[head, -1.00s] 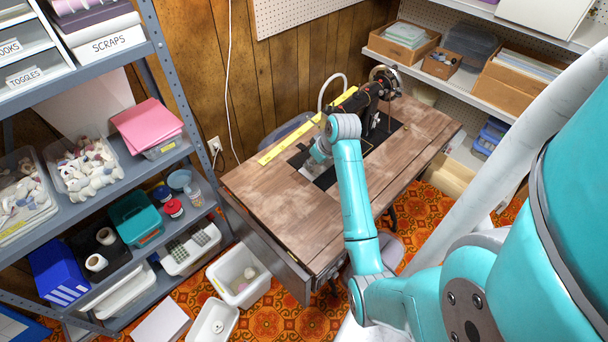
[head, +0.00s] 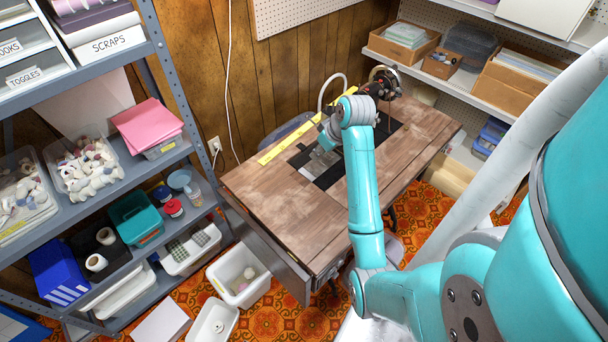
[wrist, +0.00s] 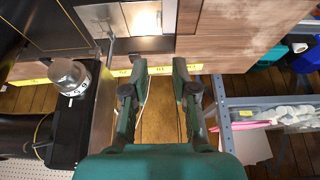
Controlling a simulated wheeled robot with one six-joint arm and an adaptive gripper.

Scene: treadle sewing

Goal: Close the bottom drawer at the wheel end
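The sewing table (head: 285,195) stands against the panelled wall, with a black sewing machine (head: 370,92) and its handwheel at the far right end. A pale wooden piece (head: 450,178) shows low beyond that end; it may be the open bottom drawer, but I cannot tell how far out it is. My gripper (head: 324,146) is above the tabletop near the machine's dark bed, partly hidden by my wrist. In the wrist view my gripper (wrist: 160,88) has its two fingers apart with nothing between them. The machine is at the left of that view; no drawer is identifiable there.
A yellow ruler (head: 308,125) lies along the table's back edge and crosses the wrist view. Loaded grey shelving (head: 150,190) stands at left. A wall shelf (head: 500,98) is at right. White bins (head: 238,280) sit on the patterned floor near the table's left end.

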